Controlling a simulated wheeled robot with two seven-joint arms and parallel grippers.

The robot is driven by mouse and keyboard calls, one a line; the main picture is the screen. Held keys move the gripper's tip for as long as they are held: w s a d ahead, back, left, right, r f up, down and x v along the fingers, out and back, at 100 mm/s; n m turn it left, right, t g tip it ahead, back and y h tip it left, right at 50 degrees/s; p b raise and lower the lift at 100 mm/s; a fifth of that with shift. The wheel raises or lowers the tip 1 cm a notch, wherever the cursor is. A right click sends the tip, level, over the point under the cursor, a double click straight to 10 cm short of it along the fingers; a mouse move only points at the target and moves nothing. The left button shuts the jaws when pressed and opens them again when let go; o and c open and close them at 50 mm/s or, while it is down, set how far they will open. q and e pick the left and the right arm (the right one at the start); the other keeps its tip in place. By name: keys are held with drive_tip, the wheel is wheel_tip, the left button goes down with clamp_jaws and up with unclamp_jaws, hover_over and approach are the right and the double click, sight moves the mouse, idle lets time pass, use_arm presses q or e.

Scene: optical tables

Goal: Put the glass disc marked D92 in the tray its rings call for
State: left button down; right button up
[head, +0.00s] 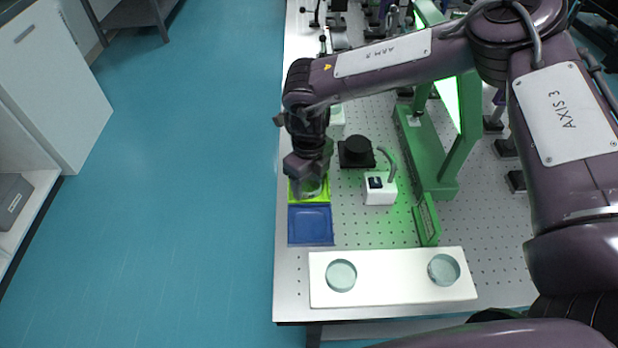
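My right gripper (309,188) points down over the yellow-green tray (325,198) near the table's left edge. A pale, curved glass-like rim shows between its fingertips, probably a glass disc; whether the fingers press on it is unclear. A blue tray (310,225) lies just in front and looks empty. Two glass discs, one at the left (341,275) and one at the right (444,269), lie on a white plate (392,283) at the table's near end. No D92 mark or rings are readable. My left gripper is out of view.
A white box with a grey curved stalk (380,190) and a black round mount (357,151) stand right of the trays. A green frame with a bright panel (440,150) stands farther right. A pale container (336,122) is partly hidden behind my wrist. Blue floor lies left.

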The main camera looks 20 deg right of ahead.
sight(309, 182)
drive_tip(key=shift+r, duration=0.1)
wheel_tip(309, 182, up, 12)
drive_tip(key=b, duration=0.2)
idle(0.4)
idle(0.4)
